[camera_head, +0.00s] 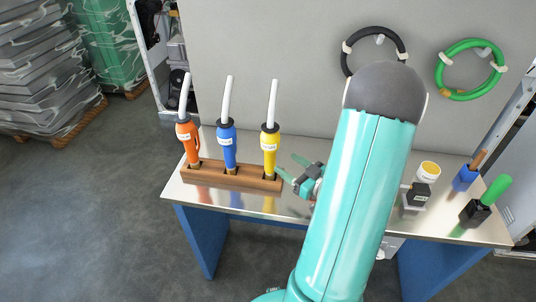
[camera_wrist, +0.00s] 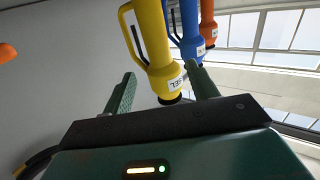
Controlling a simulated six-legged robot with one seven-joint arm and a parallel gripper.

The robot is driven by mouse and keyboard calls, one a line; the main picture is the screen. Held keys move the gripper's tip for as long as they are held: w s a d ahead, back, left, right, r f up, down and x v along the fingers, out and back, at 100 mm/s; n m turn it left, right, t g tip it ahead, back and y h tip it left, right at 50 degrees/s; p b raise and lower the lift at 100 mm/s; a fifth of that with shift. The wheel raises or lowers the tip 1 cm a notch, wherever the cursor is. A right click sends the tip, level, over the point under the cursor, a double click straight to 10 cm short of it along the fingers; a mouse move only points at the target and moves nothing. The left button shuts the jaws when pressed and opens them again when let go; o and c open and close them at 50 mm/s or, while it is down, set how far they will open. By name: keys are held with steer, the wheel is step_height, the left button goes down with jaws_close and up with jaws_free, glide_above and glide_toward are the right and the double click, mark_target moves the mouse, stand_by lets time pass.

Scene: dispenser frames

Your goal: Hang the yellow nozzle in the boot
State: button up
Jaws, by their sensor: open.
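The yellow nozzle (camera_head: 269,141) stands upright in the wooden rack (camera_head: 231,176) at its right end, with a black collar and a pale spout pointing up. My gripper (camera_head: 289,167) is open and empty, just right of the yellow nozzle and low beside it. In the wrist view, the yellow nozzle (camera_wrist: 154,42) shows between and beyond the open fingers of my gripper (camera_wrist: 160,76), with part of a label visible. I see no contact. I cannot tell which thing in view is the boot.
A blue nozzle (camera_head: 227,145) and an orange nozzle (camera_head: 187,141) stand left in the rack. Hose coils hang behind.

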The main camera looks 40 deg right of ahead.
mark_target(266, 149)
steer(key=w, duration=1)
steer(key=shift+w+a, duration=0.3)
jaws_close()
